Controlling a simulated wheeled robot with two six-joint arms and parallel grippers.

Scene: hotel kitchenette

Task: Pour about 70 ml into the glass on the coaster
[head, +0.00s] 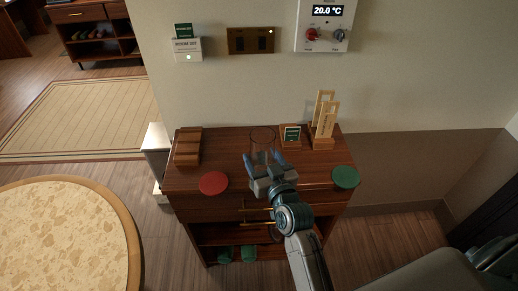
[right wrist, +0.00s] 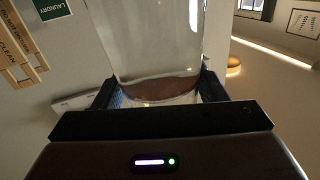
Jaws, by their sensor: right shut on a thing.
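My right gripper (head: 264,168) is over the middle of the wooden cabinet top, shut on a clear glass vessel (head: 262,137). The vessel (right wrist: 155,45) also shows between the fingers in the right wrist view, with a brownish patch low in it; I cannot tell whether this is liquid or wood seen through it. It looks roughly upright; whether its base touches the top is hidden. A red round coaster (head: 213,183) lies left of the gripper and a green round coaster (head: 344,177) lies right. I see no glass on either. My left gripper is not in view.
On the cabinet top (head: 225,150), a brown wooden block (head: 188,147) stands at the left. A small sign (head: 291,136) and a wooden tag holder (head: 324,122) stand at the back right. The wall is close behind. Green round items (head: 248,253) are on the lower shelf.

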